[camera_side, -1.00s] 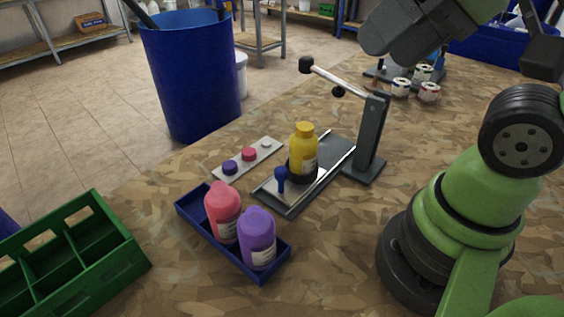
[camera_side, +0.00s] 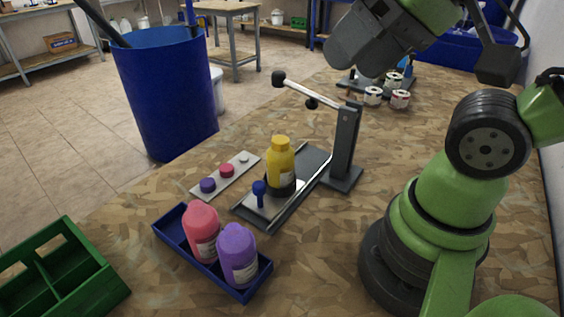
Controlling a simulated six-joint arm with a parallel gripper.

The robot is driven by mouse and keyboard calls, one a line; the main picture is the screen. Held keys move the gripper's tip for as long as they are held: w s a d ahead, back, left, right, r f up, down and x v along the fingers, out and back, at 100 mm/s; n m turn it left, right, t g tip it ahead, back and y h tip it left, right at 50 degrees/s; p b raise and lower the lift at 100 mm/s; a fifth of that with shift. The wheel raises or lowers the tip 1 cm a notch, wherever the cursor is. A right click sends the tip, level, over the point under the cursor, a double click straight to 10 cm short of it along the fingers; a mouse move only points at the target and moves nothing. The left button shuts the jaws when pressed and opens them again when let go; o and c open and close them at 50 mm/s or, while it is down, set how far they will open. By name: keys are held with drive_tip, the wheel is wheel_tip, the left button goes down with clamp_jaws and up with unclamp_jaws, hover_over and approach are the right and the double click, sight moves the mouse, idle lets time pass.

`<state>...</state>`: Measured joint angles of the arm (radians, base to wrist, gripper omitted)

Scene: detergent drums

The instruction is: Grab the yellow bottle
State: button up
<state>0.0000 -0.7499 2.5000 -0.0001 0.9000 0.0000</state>
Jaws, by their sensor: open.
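The yellow bottle (camera_side: 281,164) stands upright near the centre of the side view, in a dark round holder on a grey fixture plate (camera_side: 262,213). A small blue knob (camera_side: 259,193) is in front of it. A lever clamp (camera_side: 345,142) stands behind and to the right, its bar reaching up to the left, above the level of the bottle's cap. My gripper's fingers are not visible; only parts of my arm show at the top and right. Nothing is seen touching the bottle.
A blue tray (camera_side: 164,235) holds a pink bottle (camera_side: 202,231) and a purple bottle (camera_side: 238,255). A strip with several caps (camera_side: 227,171) lies left of the fixture. A green crate (camera_side: 98,291) is at lower left, and a blue drum (camera_side: 165,95) stands beyond the table.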

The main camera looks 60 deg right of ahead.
idle(0.4)
drive_tip(key=o, duration=0.6)
drive_tip(key=shift+w, duration=0.1)
drive_tip(key=n+g+h, duration=0.2)
drive_tip(key=n+g, duration=0.2)
drive_tip(key=g, duration=0.3)
hover_over(281, 137)
wheel_tip(281, 137, down, 13)
drive_tip(key=shift+f, duration=0.1)
drive_tip(key=shift+n, duration=0.3)
wheel_tip(281, 137, down, 4)
drive_tip(key=shift+f, duration=0.15)
drive_tip(key=shift+s+a+f, duration=0.1)
drive_tip(key=shift+a+f, duration=0.1)
drive_tip(key=shift+f, duration=1.25)
drive_tip(key=shift+s+a+f, duration=0.1)
drive_tip(key=shift+a+f, duration=0.1)
drive_tip(key=shift+f, duration=1.25)
